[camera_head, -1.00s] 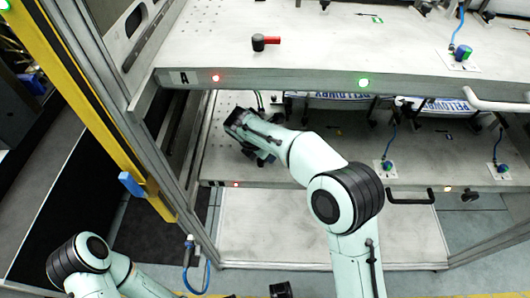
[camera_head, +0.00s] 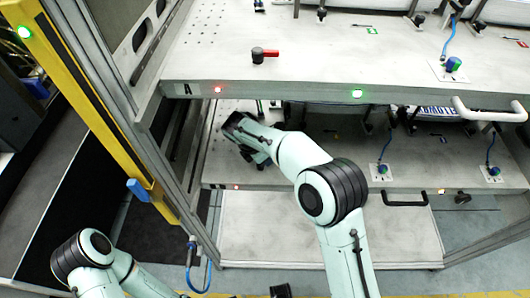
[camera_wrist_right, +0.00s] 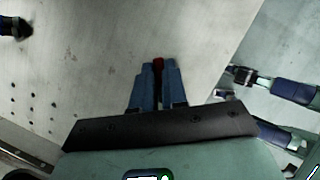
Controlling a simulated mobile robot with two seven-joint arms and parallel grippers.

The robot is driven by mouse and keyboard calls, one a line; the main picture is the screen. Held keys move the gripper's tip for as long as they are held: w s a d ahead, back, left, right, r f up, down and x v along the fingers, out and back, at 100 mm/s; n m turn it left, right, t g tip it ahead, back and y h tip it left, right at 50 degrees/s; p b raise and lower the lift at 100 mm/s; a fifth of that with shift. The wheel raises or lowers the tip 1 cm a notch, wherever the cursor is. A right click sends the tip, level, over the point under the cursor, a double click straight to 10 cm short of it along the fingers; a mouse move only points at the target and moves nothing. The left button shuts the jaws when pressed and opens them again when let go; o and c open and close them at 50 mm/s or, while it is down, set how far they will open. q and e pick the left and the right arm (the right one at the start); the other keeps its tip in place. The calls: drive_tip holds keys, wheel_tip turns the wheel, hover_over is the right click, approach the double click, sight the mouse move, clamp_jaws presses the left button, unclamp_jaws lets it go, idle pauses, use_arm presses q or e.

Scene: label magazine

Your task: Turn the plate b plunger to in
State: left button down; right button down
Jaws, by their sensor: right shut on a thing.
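The plate b plunger is on the lower plate (camera_head: 330,172), at its left part, mostly hidden by my right gripper (camera_head: 250,152). In the right wrist view my right gripper (camera_wrist_right: 158,75) has its two blue fingers close together. They are shut on a small red piece, the plunger's handle (camera_wrist_right: 158,63), of which only the tip shows. Which way the handle points cannot be told. A like plunger with a black body and red handle (camera_head: 264,55) sits on the upper plate, marked A. My left arm is at the lower left; its gripper is out of view.
The upper plate A (camera_head: 330,70) overhangs the lower plate, with red (camera_head: 217,90) and green (camera_head: 357,94) lights on its edge. A black handle (camera_head: 405,203) juts from the lower plate's front. A yellow post (camera_head: 95,110) stands left. Dark fittings (camera_wrist_right: 15,28) show in the wrist view.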

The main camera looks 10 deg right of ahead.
drive_tip(key=m+p, duration=0.1)
drive_tip(key=m+g+p, duration=0.1)
drive_tip(key=m+p, duration=0.2)
drive_tip(key=p, duration=0.1)
drive_tip(key=shift+s+r+m+g, duration=0.25)
drive_tip(key=shift+s+m+g, duration=0.05)
drive_tip(key=shift+m+g, duration=0.1)
use_arm(q)
drive_tip(key=w+r+p, duration=0.2)
drive_tip(key=w+r, duration=0.1)
drive_tip(key=r, duration=0.5)
drive_tip(key=shift+w+r, duration=0.25)
drive_tip(key=shift+r, duration=0.05)
use_arm(e)
drive_tip(key=shift+s+f+m+g, duration=0.15)
drive_tip(key=shift+m+g, duration=0.25)
drive_tip(key=shift+m, duration=0.7)
use_arm(q)
drive_tip(key=shift+t, duration=0.3)
use_arm(e)
drive_tip(key=c, duration=1.2)
unclamp_jaws()
drive_tip(key=shift+o, duration=0.2)
drive_tip(key=shift+s, duration=0.1)
drive_tip(key=shift+f, duration=0.1)
